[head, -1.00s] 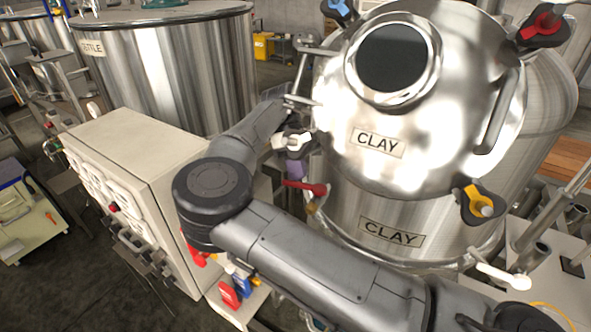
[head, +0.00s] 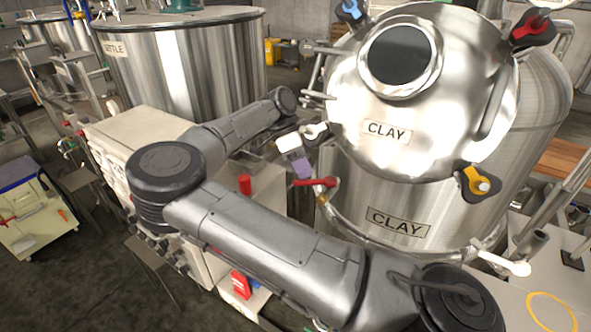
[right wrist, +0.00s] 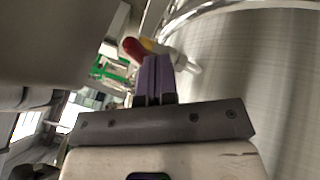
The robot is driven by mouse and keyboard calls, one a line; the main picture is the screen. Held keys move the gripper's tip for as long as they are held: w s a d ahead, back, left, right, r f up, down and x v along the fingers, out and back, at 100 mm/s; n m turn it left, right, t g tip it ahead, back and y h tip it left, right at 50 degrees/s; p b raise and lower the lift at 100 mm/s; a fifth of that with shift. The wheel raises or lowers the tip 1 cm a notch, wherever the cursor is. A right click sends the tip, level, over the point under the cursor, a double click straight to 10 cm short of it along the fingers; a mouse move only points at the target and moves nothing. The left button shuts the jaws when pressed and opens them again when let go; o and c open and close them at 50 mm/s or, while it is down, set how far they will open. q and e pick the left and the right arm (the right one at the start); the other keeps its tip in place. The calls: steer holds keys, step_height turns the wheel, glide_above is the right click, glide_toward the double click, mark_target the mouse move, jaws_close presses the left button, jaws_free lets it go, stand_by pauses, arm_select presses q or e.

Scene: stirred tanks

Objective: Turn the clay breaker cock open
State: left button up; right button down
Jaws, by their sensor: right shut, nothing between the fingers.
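The clay breaker (head: 375,215) is a shiny steel tank with a domed lid and two CLAY labels. A cock with a red lever handle (head: 312,183) sits low on its left side. The handle lies roughly level across the head view. My right gripper (head: 302,172) has purple fingers, shut and empty, just above and beside the red handle. In the right wrist view the fingers (right wrist: 154,75) are together, with the red handle (right wrist: 134,48) just beyond them to the left. I cannot tell whether they touch it. My left gripper is not in view.
A beige cabinet (head: 140,127) with a red knob (head: 245,184) stands left of the tank, partly behind my right arm. A yellow clamp knob (head: 478,184) and a white-handled fitting (head: 505,263) are on the breaker's right.

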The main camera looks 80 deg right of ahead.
steer(key=shift+s+d, duration=0.15)
steer(key=shift+d, duration=0.1)
